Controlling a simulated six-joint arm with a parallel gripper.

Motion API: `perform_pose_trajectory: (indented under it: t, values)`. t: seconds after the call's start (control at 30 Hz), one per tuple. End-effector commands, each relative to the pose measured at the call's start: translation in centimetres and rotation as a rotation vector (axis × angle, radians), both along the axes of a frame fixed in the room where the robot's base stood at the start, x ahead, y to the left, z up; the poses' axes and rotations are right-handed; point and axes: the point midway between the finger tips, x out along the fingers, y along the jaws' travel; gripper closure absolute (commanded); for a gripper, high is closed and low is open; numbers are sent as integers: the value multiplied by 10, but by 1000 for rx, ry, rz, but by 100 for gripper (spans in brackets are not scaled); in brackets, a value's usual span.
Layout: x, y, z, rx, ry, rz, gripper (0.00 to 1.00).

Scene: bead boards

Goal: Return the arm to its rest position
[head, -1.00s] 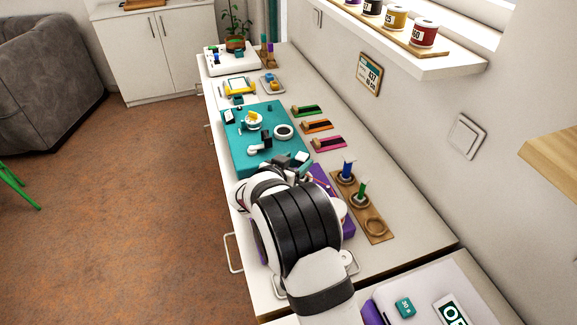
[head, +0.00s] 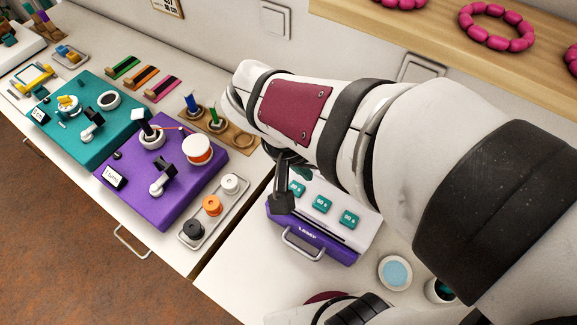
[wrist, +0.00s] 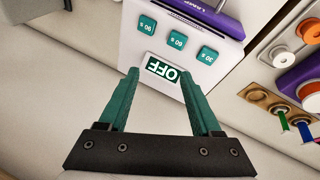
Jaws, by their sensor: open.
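My gripper (wrist: 160,66) shows in the wrist view with its two teal fingers spread apart and nothing between them. Beyond the fingertips is the white top of a purple lamp unit (wrist: 212,12), with an OFF label (wrist: 162,69) and teal timer buttons (wrist: 176,41). In the head view my arm reaches in from the right, and its wrist end is above and behind the lamp unit (head: 310,246). The fingers are mostly hidden there by my own arm. I cannot tell the exact gap between fingers and lamp.
A purple board (head: 150,200) and a teal board (head: 75,140) lie to the left. A tray (head: 193,240) holds several spools. A wooden peg strip (head: 235,135) stands near the wall. A shelf (head: 345,10) with pink bead rings is above. A round dish (head: 395,272) is right of the lamp.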

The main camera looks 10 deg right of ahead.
Motion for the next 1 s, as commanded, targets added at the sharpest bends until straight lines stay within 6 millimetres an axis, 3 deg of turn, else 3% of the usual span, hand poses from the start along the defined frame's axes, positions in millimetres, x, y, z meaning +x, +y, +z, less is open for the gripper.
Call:
perform_pose_trajectory:
  t: [0.03,0.1,0.2,0.33,1.0]
  values:
    - [-39,-2,-1,131,59,-36,35]
    - [-80,15,-5,323,109,-29,35]
    - [-105,39,-6,499,106,4,35]
    - [-112,50,-6,569,95,29,35]
    - [-111,49,-5,564,95,32,35]
